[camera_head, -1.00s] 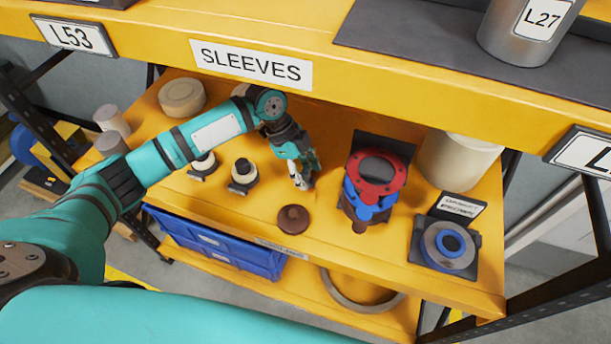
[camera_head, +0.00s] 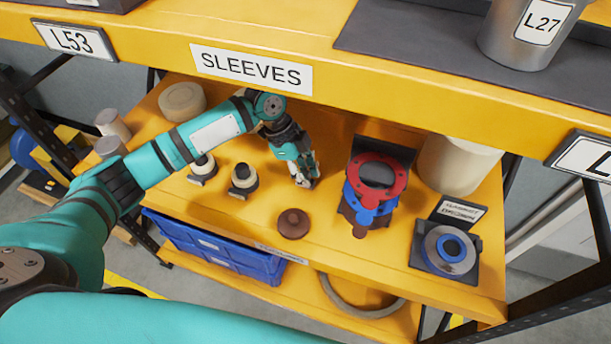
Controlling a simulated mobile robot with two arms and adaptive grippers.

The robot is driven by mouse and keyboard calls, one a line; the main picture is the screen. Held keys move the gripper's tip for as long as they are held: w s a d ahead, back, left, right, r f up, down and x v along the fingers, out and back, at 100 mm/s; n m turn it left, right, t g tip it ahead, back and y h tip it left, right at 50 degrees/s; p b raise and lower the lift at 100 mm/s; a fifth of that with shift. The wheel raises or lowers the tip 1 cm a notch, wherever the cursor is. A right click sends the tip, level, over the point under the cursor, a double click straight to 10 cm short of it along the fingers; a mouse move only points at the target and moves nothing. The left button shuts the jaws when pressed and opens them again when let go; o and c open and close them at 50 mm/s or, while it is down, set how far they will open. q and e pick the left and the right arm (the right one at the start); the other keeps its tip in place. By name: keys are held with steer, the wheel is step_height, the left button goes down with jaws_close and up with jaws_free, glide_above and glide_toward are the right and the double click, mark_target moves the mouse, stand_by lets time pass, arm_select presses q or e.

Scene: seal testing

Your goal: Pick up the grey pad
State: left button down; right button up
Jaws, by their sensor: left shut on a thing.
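My left gripper (camera_head: 305,181) points down at the yellow shelf board (camera_head: 345,255), between the small black-and-cream parts and the red and blue rings. Its fingers are shut on a small greyish thing, taken to be the grey pad, at the fingertips. The fingers hide most of it, and its shape cannot be made out. I cannot tell whether it still touches the board. My right gripper is not in view.
A brown disc (camera_head: 293,223) lies just in front of the gripper. Red rings (camera_head: 395,178) on a dark stand are to the right. A cream cylinder (camera_head: 458,165) stands behind. The yellow upper shelf edge (camera_head: 400,93) overhangs the arm.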

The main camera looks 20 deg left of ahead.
arm_select(q)
step_height(320, 180, up, 2)
steer(key=shift+r, duration=0.2)
steer(key=s+d, duration=0.2)
steer(key=s, duration=0.2)
steer(key=s+d+r+b, duration=0.1)
steer(key=s+d, duration=0.2)
steer(key=s, duration=0.2)
steer(key=s+d, duration=0.2)
steer(key=s, duration=0.3)
steer(key=shift+s+d+r, duration=0.1)
steer(key=shift+d+r, duration=0.15)
steer(key=shift+d, duration=0.1)
